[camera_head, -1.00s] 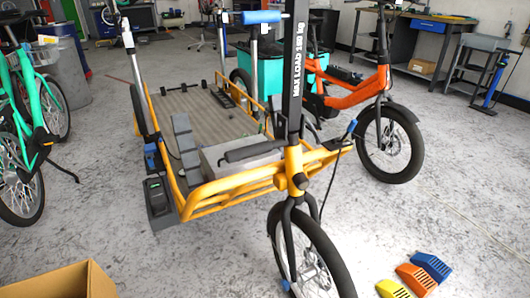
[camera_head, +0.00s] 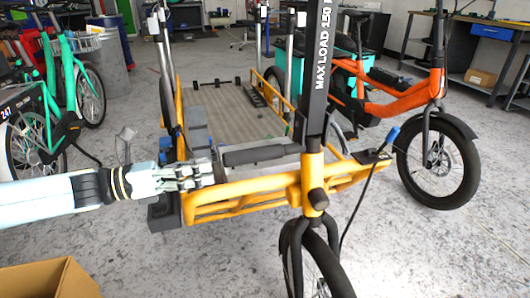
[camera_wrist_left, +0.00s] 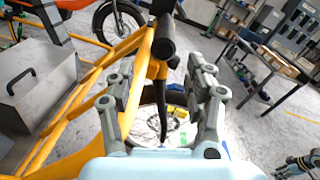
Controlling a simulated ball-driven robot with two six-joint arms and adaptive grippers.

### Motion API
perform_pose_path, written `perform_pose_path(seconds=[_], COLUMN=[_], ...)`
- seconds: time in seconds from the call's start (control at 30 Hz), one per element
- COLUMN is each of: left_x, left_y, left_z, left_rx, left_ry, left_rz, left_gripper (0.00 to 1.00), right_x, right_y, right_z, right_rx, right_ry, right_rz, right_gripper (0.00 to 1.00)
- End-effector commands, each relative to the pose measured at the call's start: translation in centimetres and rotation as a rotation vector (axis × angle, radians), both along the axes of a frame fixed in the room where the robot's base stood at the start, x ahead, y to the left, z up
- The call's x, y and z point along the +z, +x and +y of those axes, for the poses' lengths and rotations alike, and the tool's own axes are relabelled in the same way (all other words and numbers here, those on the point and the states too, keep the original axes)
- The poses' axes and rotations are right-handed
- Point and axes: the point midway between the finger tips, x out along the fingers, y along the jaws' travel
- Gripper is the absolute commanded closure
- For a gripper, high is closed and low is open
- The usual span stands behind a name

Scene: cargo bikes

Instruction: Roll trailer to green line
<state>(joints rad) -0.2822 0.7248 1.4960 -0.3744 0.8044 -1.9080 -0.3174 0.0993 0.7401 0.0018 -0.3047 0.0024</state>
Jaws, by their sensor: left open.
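A yellow-framed cargo trailer or cargo trike (camera_head: 250,192) stands in the middle of the head view, with a flat wooden bed (camera_head: 215,108), a dark upright post marked "MAX LOAD" and a front wheel (camera_head: 318,268). A black handle grip (camera_head: 260,154) sticks out left from the post. My left gripper (camera_head: 222,172) reaches in from the left, its fingers just short of the grip's end. In the left wrist view my left gripper (camera_wrist_left: 162,100) is open, with the black grip end (camera_wrist_left: 163,48) beyond its fingers. No green line shows.
An orange bike (camera_head: 400,98) stands close on the right. Green bikes (camera_head: 60,85) stand at the left. A cardboard box (camera_head: 50,278) sits at the lower left. Workbenches (camera_head: 470,50) line the back right. Bare concrete floor is clear at the lower right.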

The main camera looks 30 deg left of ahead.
Motion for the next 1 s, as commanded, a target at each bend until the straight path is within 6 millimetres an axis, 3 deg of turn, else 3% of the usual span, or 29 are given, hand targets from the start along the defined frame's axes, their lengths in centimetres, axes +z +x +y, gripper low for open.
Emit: perform_pose_path(seconds=[0.17,0.6,1.0], left_x=[0.8,0.9,0.9], left_y=[0.5,6.7,7.9], left_z=[-1.4,-6.5,-7.6], left_rx=[-0.063,-0.057,-0.056], left_ry=[0.061,0.057,0.059], left_rz=[-0.076,-0.074,-0.070], left_gripper=[0.47,0.47,0.47], right_x=[-0.5,-1.6,-1.7], right_y=[0.0,0.9,0.9], right_z=[-0.2,-0.7,-0.8], right_rx=[0.001,0.004,0.005], right_ry=[-0.002,-0.009,-0.009], right_rz=[0.004,0.007,0.008], right_gripper=[0.60,0.60,0.60])
